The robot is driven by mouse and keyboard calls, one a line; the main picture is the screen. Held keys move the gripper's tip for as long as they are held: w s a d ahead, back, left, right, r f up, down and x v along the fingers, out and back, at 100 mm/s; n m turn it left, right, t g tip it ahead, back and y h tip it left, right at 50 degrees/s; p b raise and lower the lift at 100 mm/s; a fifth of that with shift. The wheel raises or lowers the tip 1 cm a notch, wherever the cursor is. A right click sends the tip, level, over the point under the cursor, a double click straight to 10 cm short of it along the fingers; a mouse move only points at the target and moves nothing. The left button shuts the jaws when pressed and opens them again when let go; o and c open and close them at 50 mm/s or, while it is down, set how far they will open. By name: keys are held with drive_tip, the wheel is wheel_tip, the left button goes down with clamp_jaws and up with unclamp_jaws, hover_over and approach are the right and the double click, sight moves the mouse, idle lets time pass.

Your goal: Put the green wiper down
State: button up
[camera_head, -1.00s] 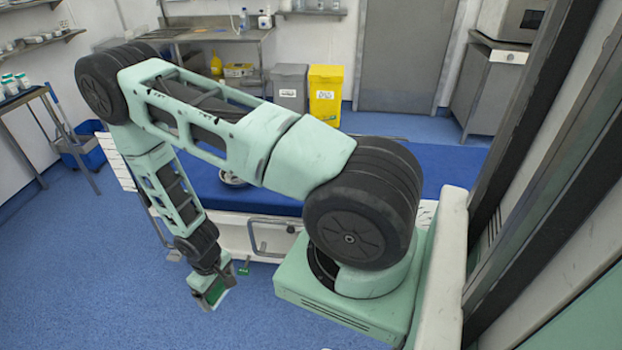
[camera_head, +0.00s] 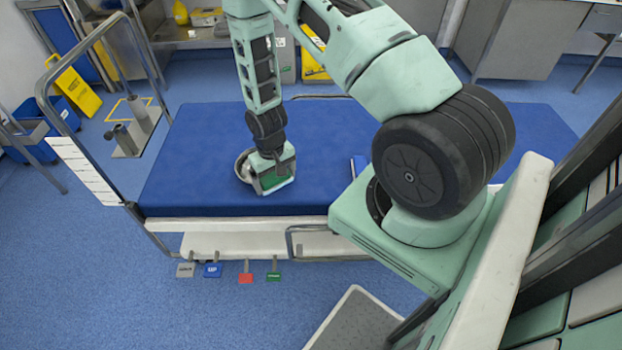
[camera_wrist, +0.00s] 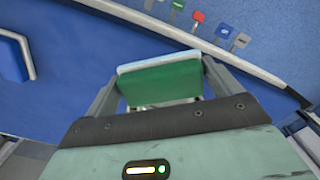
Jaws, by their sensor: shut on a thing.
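The green wiper (camera_wrist: 160,84) sits between the two fingers of my gripper (camera_wrist: 158,90) in the wrist view, with a pale strip along its far edge. In the head view my gripper (camera_head: 273,180) points down over the blue operating table (camera_head: 190,150), left of its middle, with the green wiper (camera_head: 277,184) at its tip. It is shut on the wiper. I cannot tell whether the wiper touches the table.
A metal bowl (camera_head: 241,166) is on the table just left of and partly behind my gripper. A small blue object (camera_head: 358,164) lies on the table to the right. Several coloured pedals, one red (camera_head: 246,279), stick out below the front edge. Table surface left of the bowl is clear.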

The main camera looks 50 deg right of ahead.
drive_tip(key=w+d+m+b, duration=0.2)
drive_tip(key=d+b, duration=0.3)
drive_tip(key=d, duration=0.1)
drive_tip(key=m+b, duration=0.5)
drive_tip(key=b, duration=0.3)
hover_over(316, 175)
wheel_tip(316, 175, down, 4)
drive_tip(key=shift+r, duration=0.25)
drive_tip(key=shift+f+b, duration=0.45)
drive_tip(key=shift+f, duration=1.85)
drive_tip(key=shift+f, duration=0.2)
drive_tip(key=o, duration=0.8)
drive_tip(key=shift+c, duration=0.2)
drive_tip(key=shift+r, duration=0.1)
